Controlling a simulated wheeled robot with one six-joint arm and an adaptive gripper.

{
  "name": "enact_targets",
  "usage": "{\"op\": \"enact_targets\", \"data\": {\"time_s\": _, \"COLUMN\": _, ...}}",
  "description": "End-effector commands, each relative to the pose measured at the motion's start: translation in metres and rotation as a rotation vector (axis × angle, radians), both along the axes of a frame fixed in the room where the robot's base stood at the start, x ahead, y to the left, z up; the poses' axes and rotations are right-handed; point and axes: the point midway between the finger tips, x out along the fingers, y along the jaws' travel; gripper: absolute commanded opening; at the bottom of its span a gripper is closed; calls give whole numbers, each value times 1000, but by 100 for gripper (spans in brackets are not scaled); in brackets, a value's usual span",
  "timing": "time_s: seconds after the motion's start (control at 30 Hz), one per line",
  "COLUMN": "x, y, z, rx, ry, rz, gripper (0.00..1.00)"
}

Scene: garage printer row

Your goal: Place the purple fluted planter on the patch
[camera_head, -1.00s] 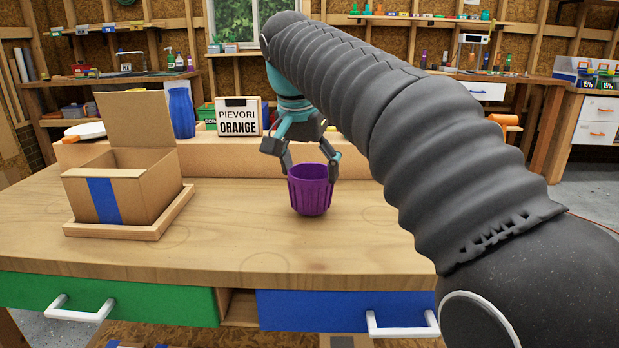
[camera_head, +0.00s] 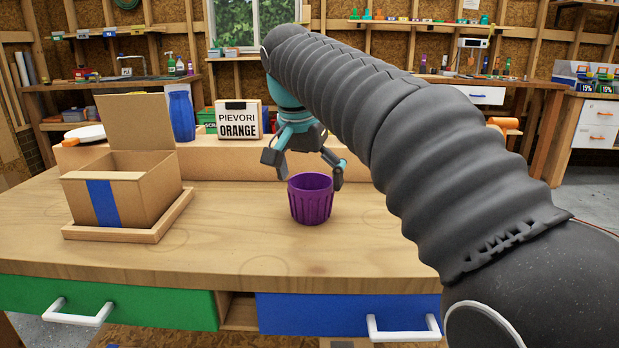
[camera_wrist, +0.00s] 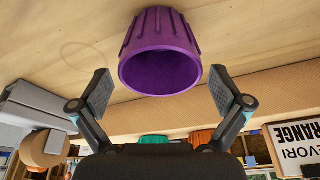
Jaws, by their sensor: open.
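The purple fluted planter (camera_head: 310,203) stands upright on the wooden workbench, right of the cardboard box. In the wrist view its open rim (camera_wrist: 160,72) faces me and it looks empty. My gripper (camera_head: 311,181) is open just above the planter, with its fingers spread to either side of the rim. In the wrist view my gripper's pads (camera_wrist: 167,95) show gaps to the planter on both sides. Faint ring marks show on the bench, one left of the planter in the wrist view (camera_wrist: 84,57). I cannot tell which mark is the patch.
An open cardboard box (camera_head: 135,195) with a blue stripe sits in a wooden tray (camera_head: 130,234) at left. A raised wooden ledge (camera_head: 230,167) along the back carries a PIEVORI ORANGE sign (camera_head: 239,119) and a blue vase (camera_head: 181,114). The bench front is clear.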

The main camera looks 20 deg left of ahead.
Motion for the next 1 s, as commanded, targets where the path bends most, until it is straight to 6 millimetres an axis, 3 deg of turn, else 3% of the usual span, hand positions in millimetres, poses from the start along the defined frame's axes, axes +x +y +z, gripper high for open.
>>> {"op": "enact_targets", "data": {"time_s": 0.17, "x": -5, "y": 2, "z": 20, "rx": 1, "ry": -2, "rz": 2, "gripper": 100}}
{"op": "enact_targets", "data": {"time_s": 0.57, "x": -28, "y": 5, "z": 98, "rx": 1, "ry": -1, "rz": 2, "gripper": 100}}
{"op": "enact_targets", "data": {"time_s": 1.0, "x": -35, "y": 6, "z": 116, "rx": 0, "ry": -1, "rz": 0, "gripper": 100}}
